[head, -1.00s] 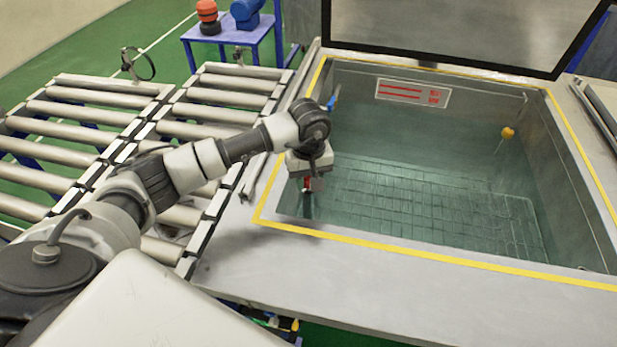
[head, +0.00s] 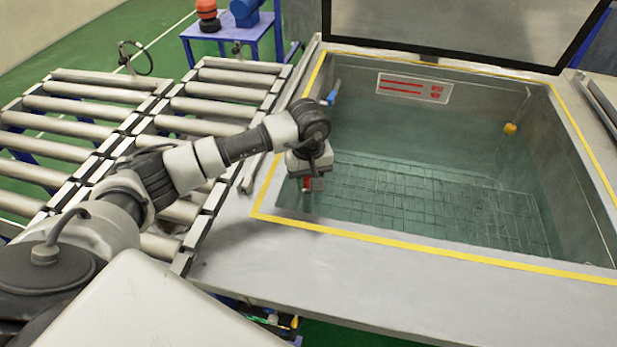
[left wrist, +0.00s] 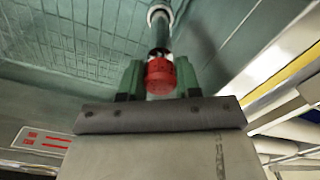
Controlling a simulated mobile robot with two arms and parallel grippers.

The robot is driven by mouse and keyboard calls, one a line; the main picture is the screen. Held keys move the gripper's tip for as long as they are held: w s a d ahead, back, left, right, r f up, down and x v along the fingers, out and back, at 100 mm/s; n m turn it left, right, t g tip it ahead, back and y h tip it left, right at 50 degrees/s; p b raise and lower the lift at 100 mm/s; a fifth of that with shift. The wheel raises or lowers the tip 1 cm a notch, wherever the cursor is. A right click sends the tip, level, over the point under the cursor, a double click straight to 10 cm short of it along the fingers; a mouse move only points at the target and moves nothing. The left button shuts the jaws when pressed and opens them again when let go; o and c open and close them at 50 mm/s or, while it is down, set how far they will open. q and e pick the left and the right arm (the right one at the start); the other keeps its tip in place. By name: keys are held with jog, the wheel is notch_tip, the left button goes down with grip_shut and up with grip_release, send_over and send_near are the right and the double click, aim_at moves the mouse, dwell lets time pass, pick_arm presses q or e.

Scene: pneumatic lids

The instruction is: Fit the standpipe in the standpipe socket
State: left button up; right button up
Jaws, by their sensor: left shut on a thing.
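My left gripper (head: 307,182) is over the near left corner of the tank, inside its yellow-lined rim. In the left wrist view its two green fingers (left wrist: 159,80) are shut on the red top (left wrist: 160,76) of the standpipe. The grey-green standpipe body (left wrist: 160,38) runs away from the fingers, down into the tank. A white ring (left wrist: 160,12) shows around the pipe's far end. I cannot tell whether it is the standpipe socket or whether the pipe sits in it. The near tank wall hides the lower end in the head view. My right gripper is not in view.
The tank (head: 440,240) holds clear water over a gridded floor (head: 430,205). A blue-handled valve (head: 332,95) and a yellow float (head: 511,128) are on its walls. Its lid (head: 445,30) stands open behind. Roller conveyors (head: 90,105) lie at the left.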

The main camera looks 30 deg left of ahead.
pick_arm(q)
jog(key=shift+f, duration=0.3)
jog(key=o, duration=1)
jog(key=shift+r, duration=0.1)
jog(key=shift+r+p, duration=1.45)
jog(key=shift+r, duration=1.95)
jog(key=shift+r, duration=0.1)
notch_tip(320, 180, up, 11)
jog(key=b, duration=0.2)
jog(key=shift+b, duration=0.3)
